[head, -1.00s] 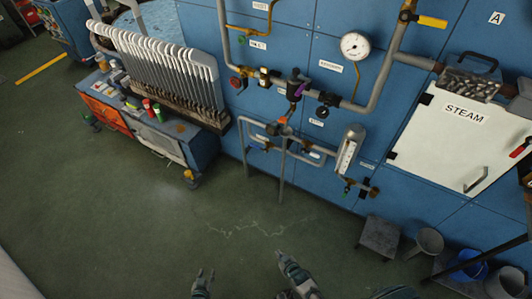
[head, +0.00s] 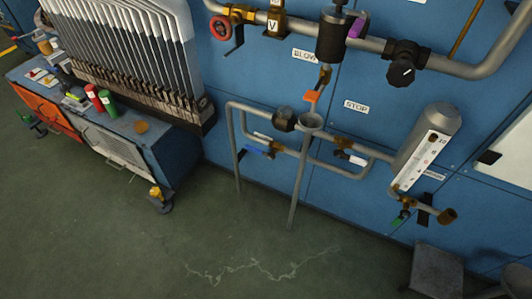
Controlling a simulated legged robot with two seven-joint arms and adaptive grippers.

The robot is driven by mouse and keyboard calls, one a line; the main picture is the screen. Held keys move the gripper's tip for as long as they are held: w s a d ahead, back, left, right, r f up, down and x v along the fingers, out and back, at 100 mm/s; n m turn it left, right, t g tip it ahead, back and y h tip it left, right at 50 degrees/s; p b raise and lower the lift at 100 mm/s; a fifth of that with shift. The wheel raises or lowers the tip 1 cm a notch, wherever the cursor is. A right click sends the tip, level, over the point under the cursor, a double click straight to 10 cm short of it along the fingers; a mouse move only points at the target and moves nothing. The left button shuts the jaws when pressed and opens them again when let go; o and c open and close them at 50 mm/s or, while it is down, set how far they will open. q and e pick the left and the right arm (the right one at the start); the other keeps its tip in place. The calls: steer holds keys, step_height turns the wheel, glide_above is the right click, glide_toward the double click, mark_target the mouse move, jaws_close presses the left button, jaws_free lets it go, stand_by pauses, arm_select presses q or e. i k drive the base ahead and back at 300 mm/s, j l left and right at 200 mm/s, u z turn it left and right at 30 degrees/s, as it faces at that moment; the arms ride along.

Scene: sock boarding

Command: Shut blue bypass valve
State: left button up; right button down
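A blue-handled valve (head: 258,153) sits on the lower left pipe run of the wall piping, in the middle of the head view. Its short blue lever looks roughly in line with the pipe, sloping slightly down to the right; its exact angle is hard to tell. A white label lies just above it, too small to read. Neither of my grippers is in the head view, so nothing of mine shows near the valve.
Nearby are an orange lever (head: 311,97), a white-handled valve (head: 350,157), a purple lever (head: 357,25), a red handwheel (head: 220,28) and a green-handled valve (head: 399,221). A cart (head: 175,143) stands left, a grey stool (head: 436,270) lower right. The floor (head: 270,240) in front is clear.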

mark_target(271, 156)
steer(key=i+l+z, duration=0.1)
steer(key=i+z, duration=0.75)
steer(key=k, duration=0.05)
